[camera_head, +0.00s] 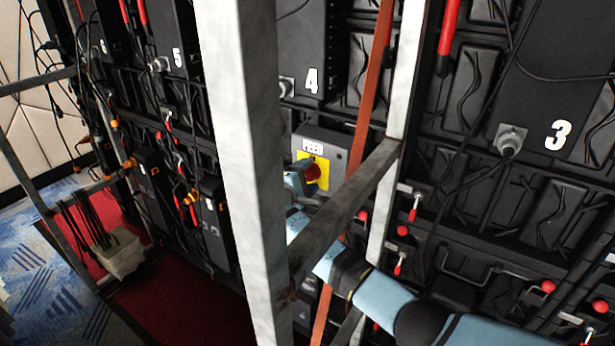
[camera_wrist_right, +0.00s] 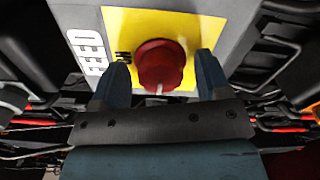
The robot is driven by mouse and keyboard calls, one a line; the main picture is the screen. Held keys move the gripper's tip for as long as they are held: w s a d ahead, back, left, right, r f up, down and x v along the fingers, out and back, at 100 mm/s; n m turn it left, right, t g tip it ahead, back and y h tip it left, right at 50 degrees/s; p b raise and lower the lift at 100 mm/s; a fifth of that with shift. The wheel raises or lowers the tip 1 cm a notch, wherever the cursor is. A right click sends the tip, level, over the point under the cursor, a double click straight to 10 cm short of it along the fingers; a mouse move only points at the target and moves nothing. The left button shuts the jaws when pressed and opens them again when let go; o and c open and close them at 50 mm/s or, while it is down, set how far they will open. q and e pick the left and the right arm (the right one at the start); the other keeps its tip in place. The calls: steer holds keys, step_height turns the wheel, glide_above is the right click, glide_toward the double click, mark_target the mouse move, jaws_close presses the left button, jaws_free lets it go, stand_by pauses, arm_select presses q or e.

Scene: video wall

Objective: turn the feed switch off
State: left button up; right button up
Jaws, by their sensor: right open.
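The feed switch is a red rotary knob (camera_wrist_right: 161,66) on a yellow plate (camera_wrist_right: 188,24), on a grey box (camera_head: 338,143) fixed to the back of the video wall. A white label reading FEED shows beside the plate in the right wrist view. My right gripper (camera_wrist_right: 163,78) is open, one finger on each side of the knob; I cannot tell whether either finger touches it. In the head view the red knob (camera_head: 312,171) shows just past my right gripper (camera_head: 300,178), which a metal post partly hides. My left gripper is not in view.
A wide pale upright post (camera_head: 240,150) stands in front of the wall. A slanted metal bar (camera_head: 345,210) crosses over my right arm. An orange strap (camera_head: 368,95) runs beside the box. Numbered black panels and cables cover the wall.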

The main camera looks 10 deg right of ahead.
steer(key=b+v, duration=0.2)
steer(key=v, duration=1.2)
steer(key=shift+b, duration=0.35)
steer(key=shift+d, duration=0.1)
